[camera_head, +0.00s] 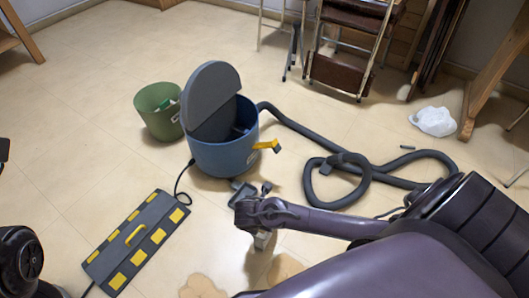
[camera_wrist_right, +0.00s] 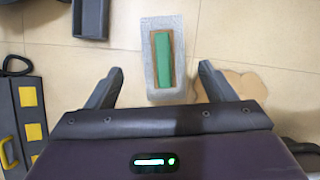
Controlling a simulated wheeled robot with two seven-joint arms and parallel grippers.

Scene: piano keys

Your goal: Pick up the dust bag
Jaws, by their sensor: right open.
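A flat grey rectangular piece with a green centre and brown frame, which looks like the dust bag (camera_wrist_right: 152,72), lies on the floor in the right wrist view. In the head view my right arm and hand mostly hide it. My right gripper (camera_wrist_right: 161,70) is open above it, its two fingers spread on either side of the bag's near part. Nothing is held between them. Whether the fingers are level with the bag I cannot tell. In the head view the right gripper (camera_head: 258,246) points down at the floor. My left gripper is not in view.
A blue vacuum tub (camera_head: 225,155) with a raised grey lid (camera_head: 211,95) stands behind, with a green bin (camera_head: 158,112) beside it. A dark hose (camera_head: 330,145) coils right. A yellow-marked grey panel (camera_head: 137,240) lies left. Brown patches (camera_head: 203,287) mark the floor. A white bag (camera_head: 433,121) lies far right.

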